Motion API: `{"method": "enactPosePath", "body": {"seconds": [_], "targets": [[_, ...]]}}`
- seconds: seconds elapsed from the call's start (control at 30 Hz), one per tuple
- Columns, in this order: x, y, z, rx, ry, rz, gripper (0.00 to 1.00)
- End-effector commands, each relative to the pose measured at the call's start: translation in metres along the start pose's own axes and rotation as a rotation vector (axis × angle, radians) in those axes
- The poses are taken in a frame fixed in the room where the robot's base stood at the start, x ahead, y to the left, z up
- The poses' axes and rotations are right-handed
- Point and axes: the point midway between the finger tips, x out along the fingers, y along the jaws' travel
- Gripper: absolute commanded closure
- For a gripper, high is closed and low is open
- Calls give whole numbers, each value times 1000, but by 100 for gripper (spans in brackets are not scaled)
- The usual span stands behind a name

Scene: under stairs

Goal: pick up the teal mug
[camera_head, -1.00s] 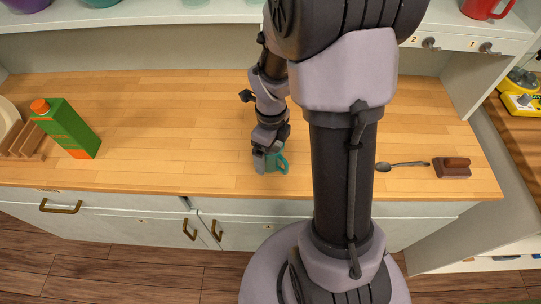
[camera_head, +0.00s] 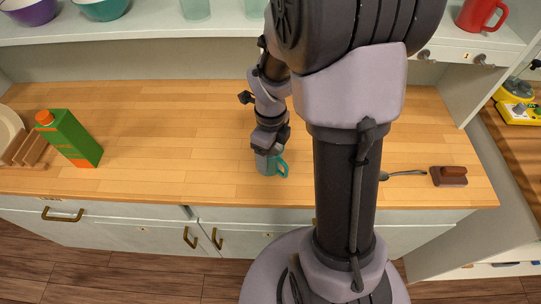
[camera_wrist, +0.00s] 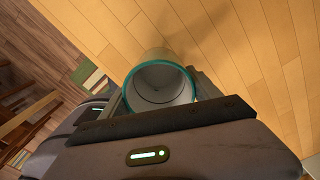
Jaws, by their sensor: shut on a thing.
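The teal mug (camera_head: 267,166) is near the front edge of the wooden counter in the head view, with its handle (camera_head: 282,168) pointing right. My gripper (camera_head: 268,151) comes down on it from behind and above and is shut on it. In the wrist view, the mug (camera_wrist: 158,68) shows its teal rim and pale, empty inside between the fingers of my gripper (camera_wrist: 160,92). I cannot tell whether the mug's base touches the counter.
A green carton (camera_head: 69,139) and a wooden rack (camera_head: 24,152) stand at the left of the counter (camera_head: 180,130). A spoon (camera_head: 405,173) and a brown brush (camera_head: 449,176) lie at the right. A red mug (camera_head: 481,14) and bowls (camera_head: 103,8) sit on the shelf above.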

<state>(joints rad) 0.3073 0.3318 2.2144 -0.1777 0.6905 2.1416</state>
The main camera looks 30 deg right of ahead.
Motion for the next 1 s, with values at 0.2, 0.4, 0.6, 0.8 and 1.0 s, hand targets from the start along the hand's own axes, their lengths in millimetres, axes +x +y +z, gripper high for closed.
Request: {"method": "enactPosePath", "body": {"seconds": [0.2,0.4,0.6,0.8,1.0], "targets": [[-9,36,-20,-3,1,0,93],[-15,85,-46,-4,0,0,93],[-4,104,-55,-5,-6,-6,93],[-10,123,-66,-3,-5,-4,93],[-18,140,-75,-2,-3,-2,93]]}}
